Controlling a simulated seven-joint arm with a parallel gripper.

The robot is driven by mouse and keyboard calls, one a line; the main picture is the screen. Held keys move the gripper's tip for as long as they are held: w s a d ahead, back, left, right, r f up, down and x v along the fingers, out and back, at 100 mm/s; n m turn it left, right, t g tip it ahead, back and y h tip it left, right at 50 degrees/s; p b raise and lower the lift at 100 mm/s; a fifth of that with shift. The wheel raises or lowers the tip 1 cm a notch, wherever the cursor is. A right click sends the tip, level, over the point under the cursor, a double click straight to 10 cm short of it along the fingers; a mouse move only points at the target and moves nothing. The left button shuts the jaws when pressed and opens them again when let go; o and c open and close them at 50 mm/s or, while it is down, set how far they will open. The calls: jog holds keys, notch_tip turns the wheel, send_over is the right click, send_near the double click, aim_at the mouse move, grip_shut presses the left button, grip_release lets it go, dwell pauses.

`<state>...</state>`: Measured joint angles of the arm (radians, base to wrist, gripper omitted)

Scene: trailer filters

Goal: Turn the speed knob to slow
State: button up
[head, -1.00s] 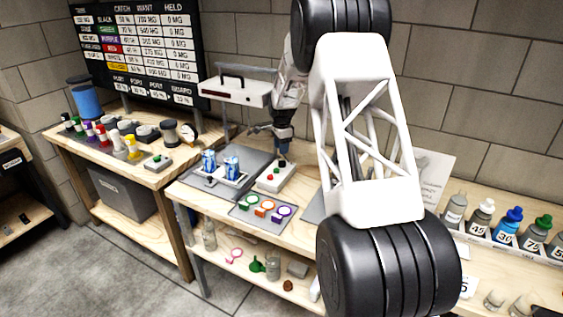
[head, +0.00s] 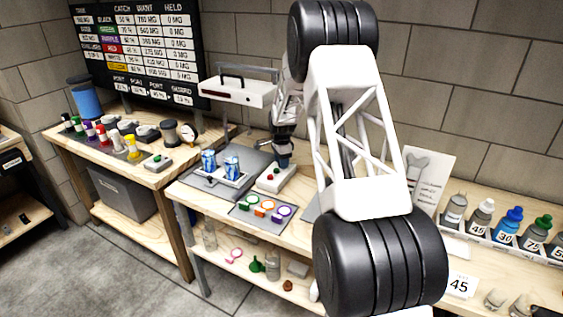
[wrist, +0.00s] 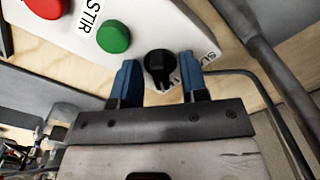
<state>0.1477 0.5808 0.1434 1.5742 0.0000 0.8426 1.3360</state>
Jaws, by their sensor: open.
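The black speed knob (wrist: 160,66) sits on the white control box (wrist: 70,30), beside the green button (wrist: 113,37). In the wrist view it lies between the blue fingertips of my gripper (wrist: 157,78), which is open around it. I cannot tell whether either finger touches the knob. A pale mark shows on the knob's lower edge; the lettering by it is mostly covered by the fingers. In the head view my gripper (head: 283,160) is over the back end of the white box (head: 275,180) and hides the knob.
A red button (wrist: 45,5) is also on the box. Two blue-and-white containers (head: 231,168) stand to its left. A dark bar (wrist: 270,70) runs close to the right of my gripper in the wrist view.

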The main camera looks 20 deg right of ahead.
grip_shut()
jog(key=shift+n, duration=0.4)
jog(key=n, duration=0.2)
jog(key=shift+n, duration=0.3)
jog(key=n, duration=0.4)
jog(key=shift+s+n, duration=0.1)
jog(key=shift+n, duration=0.2)
jog(key=n, duration=0.3)
jog(key=shift+n, duration=0.3)
jog(key=n, duration=0.4)
jog(key=shift+d, duration=0.1)
jog(key=shift+n, duration=0.3)
